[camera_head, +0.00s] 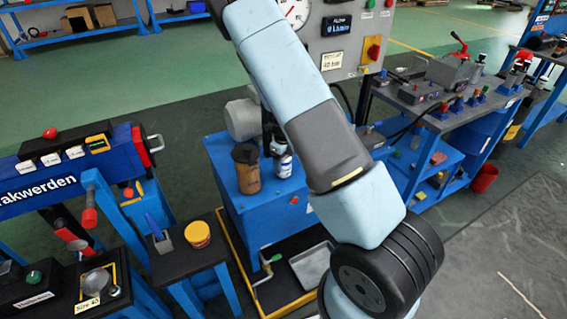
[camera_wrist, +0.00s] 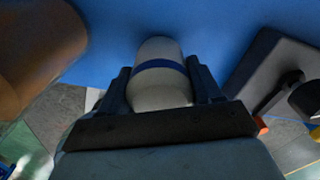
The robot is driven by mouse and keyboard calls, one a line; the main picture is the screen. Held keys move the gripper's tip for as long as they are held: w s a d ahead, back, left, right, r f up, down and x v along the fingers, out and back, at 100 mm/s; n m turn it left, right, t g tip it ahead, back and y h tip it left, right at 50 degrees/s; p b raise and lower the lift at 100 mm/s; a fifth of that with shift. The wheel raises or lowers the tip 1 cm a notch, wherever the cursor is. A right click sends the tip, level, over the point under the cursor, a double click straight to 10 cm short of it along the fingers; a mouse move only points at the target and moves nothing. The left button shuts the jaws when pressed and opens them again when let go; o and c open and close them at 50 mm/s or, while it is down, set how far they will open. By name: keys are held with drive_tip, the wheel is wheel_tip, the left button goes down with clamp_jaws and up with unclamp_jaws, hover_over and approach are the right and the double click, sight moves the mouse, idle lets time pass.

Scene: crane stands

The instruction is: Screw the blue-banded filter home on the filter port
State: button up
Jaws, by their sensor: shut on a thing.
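The blue-banded filter (camera_wrist: 160,74) is a white cylinder with a blue band, in the middle of the wrist view. My gripper (camera_wrist: 158,84) is shut on it, one dark finger on each side. In the head view, a white cylinder with dark blue marking (camera_head: 285,166) shows over the blue cabinet, just below the dark fingers of my gripper (camera_head: 273,142). The filter's far end points toward the blue surface in the wrist view. The filter port cannot be made out, so I cannot tell whether the filter touches it.
A brown canister with a dark top (camera_head: 246,170) stands close left of the filter on the blue cabinet (camera_head: 270,215). A grey gauge panel (camera_head: 345,50) rises behind. A small table (camera_head: 190,255) with a yellow tub (camera_head: 197,234) is at left. A tool bench (camera_head: 440,100) is at right.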

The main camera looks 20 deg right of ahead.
drive_tip(key=o, duration=1.3)
drive_tip(key=shift+c, duration=0.6)
